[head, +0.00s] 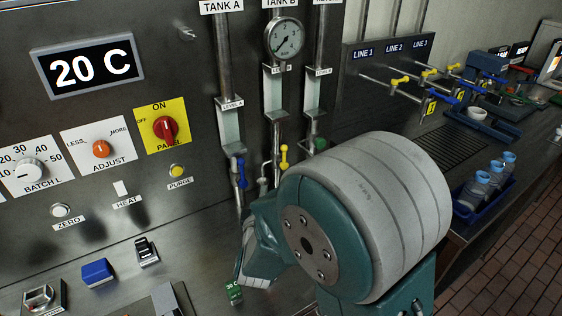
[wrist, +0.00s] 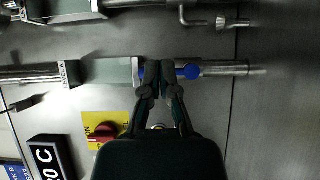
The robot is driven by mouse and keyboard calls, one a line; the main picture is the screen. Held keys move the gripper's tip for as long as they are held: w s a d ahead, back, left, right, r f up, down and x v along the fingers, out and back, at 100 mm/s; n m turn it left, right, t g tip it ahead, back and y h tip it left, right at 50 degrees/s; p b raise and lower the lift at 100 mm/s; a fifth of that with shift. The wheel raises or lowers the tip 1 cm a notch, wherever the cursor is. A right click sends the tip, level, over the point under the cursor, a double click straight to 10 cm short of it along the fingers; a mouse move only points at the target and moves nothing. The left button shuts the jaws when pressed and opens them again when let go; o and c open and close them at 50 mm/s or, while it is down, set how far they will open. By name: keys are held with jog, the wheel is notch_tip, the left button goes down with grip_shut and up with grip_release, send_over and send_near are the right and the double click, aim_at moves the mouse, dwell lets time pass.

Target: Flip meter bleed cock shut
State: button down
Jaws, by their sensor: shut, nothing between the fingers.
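Several small cocks sit on vertical pipes on the panel, and I cannot read which is marked meter bleed. A blue-handled cock (head: 241,172) is below the left sight glass, under TANK A. A yellow-handled cock (head: 284,157) is under TANK B, and a green knob (head: 320,144) is to its right. In the wrist view my gripper (wrist: 160,68) is shut and empty, its fingertips in front of the pipe at the blue handle (wrist: 189,72). The fingers hide the handle's middle; contact cannot be told. In the head view my arm hides the fingertips.
A pressure gauge (head: 284,40) and sight glasses are above the cocks. A red panel knob (head: 165,128) and yellow purge button (head: 177,171) are to the left. Line valves with yellow and blue handles (head: 399,82) are to the right. Blue-capped bottles (head: 481,183) stand on the bench.

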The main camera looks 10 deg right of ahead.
aim_at(284, 157)
jog(key=x, duration=0.4)
jog(key=d+x, duration=0.1)
jog(key=x, duration=0.3)
jog(key=d+x, duration=0.1)
jog(key=x, duration=0.3)
jog(key=shift+s, duration=0.25)
jog(key=shift+w+d, duration=0.15)
jog(key=shift+d, duration=0.2)
jog(key=shift+w+d, duration=0.15)
jog(key=shift+d, duration=0.1)
jog(key=shift+d+r+m+g+y, duration=0.15)
jog(key=shift+d+m+g+y, duration=0.15)
jog(key=shift+m+g, duration=0.3)
